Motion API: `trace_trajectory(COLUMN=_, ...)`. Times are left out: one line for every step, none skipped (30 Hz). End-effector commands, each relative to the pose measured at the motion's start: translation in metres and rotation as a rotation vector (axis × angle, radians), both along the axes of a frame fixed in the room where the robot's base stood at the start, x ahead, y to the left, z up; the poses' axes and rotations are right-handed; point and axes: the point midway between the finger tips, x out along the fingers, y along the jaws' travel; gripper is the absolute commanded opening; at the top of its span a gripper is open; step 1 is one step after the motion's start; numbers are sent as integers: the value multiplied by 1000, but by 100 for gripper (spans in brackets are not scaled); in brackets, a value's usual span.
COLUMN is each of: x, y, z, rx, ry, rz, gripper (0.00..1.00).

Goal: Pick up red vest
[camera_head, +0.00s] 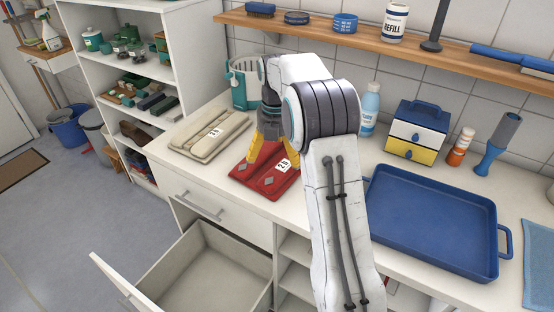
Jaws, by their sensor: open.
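The red vest (270,184) lies folded flat on the white counter, with a white number tag and grey diamond patches on it. My gripper (269,156) is directly over the vest, pointing down, with its yellow fingers spread apart on either side. The fingertips are at or just above the vest's surface; I cannot tell whether they touch it. Nothing is seen held between the fingers. My arm hides the right side of the vest's surroundings, and the gripper covers part of its far edge.
A beige folded vest (208,134) lies left of the red one. A teal-trimmed bucket (243,88) stands behind. A blue tray (430,222) and a blue-yellow drawer box (416,133) are to the right. An open drawer (208,272) juts out below the counter.

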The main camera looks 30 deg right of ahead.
Motion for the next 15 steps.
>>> trace_trajectory(x=3, y=-3, z=-4, rx=1, ry=4, rz=25, gripper=100)
trace_trajectory(x=4, y=-4, z=-6, rx=1, ry=6, rz=38, gripper=100)
trace_trajectory(x=6, y=-4, z=-8, rx=2, ry=8, rz=53, gripper=100)
trace_trajectory(x=6, y=-5, z=-10, rx=2, ry=9, rz=61, gripper=100)
trace_trajectory(x=7, y=-5, z=-11, rx=2, ry=10, rz=67, gripper=100)
trace_trajectory(x=7, y=-6, z=-14, rx=2, ry=11, rz=75, gripper=100)
trace_trajectory(x=8, y=-6, z=-16, rx=3, ry=12, rz=78, gripper=100)
trace_trajectory(x=8, y=-6, z=-19, rx=3, ry=12, rz=80, gripper=100)
trace_trajectory(x=8, y=-6, z=-22, rx=3, ry=12, rz=81, gripper=100)
trace_trajectory(x=8, y=-6, z=-25, rx=2, ry=13, rz=81, gripper=100)
trace_trajectory(x=8, y=-6, z=-27, rx=2, ry=13, rz=81, gripper=100)
trace_trajectory(x=8, y=-6, z=-30, rx=3, ry=12, rz=81, gripper=100)
trace_trajectory(x=8, y=-6, z=-32, rx=2, ry=11, rz=80, gripper=100)
trace_trajectory(x=9, y=-6, z=-34, rx=3, ry=12, rz=80, gripper=100)
trace_trajectory(x=9, y=-6, z=-37, rx=2, ry=13, rz=80, gripper=100)
